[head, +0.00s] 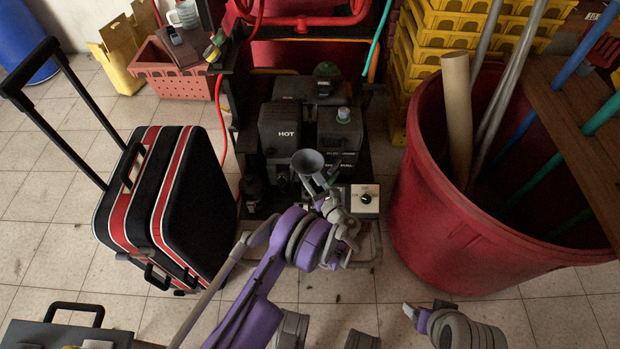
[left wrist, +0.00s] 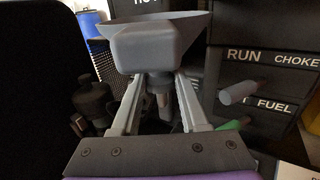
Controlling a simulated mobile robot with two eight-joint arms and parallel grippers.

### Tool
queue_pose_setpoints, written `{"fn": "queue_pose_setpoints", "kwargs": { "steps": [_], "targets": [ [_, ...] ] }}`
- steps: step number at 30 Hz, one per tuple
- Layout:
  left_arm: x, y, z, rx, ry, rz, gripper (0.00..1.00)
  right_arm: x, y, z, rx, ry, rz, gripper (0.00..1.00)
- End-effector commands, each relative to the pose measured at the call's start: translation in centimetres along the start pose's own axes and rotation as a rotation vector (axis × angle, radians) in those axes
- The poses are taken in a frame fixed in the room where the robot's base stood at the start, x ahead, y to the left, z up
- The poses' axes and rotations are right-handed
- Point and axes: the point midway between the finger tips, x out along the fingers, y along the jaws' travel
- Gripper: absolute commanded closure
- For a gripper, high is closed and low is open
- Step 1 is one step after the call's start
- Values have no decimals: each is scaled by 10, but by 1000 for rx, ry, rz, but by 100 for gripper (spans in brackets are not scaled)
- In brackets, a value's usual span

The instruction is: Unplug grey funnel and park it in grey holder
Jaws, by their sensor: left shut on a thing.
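The grey funnel (head: 307,160) is upright in front of the black machine marked HOT (head: 285,130). In the left wrist view the funnel's wide cup (left wrist: 160,42) stands above the fingers. My left gripper (head: 320,186) is shut on the funnel's stem, seen between its fingers in the left wrist view (left wrist: 160,98). Whether the stem's lower end sits in anything is hidden. A grey peg-like part (left wrist: 238,92) sticks out at the right of the fingers; I cannot tell whether it is the grey holder. My right gripper (head: 411,312) shows small at the bottom; its jaws are unclear.
A black and red suitcase (head: 175,195) stands left of the machine. A big red bin (head: 440,215) with poles stands at the right. A white dial panel (head: 366,199) is beside my left gripper. Yellow crates (head: 440,45) stand behind. The tiled floor in front is partly free.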

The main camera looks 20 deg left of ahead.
Motion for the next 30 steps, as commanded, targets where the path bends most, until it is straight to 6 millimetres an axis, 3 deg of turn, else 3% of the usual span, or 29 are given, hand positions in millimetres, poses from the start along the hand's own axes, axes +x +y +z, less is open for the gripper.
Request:
{"fn": "queue_pose_setpoints", "kwargs": {
  "steps": [18, 30],
  "targets": [
    [-1, 0, 26, 0, 0, 0, 100, -12, 0, -3, 0, 3, 0, 24],
    [0, 0, 28, 0, 0, -2, 100, -12, 0, -3, 0, 3, 0, 24]
  ]
}}
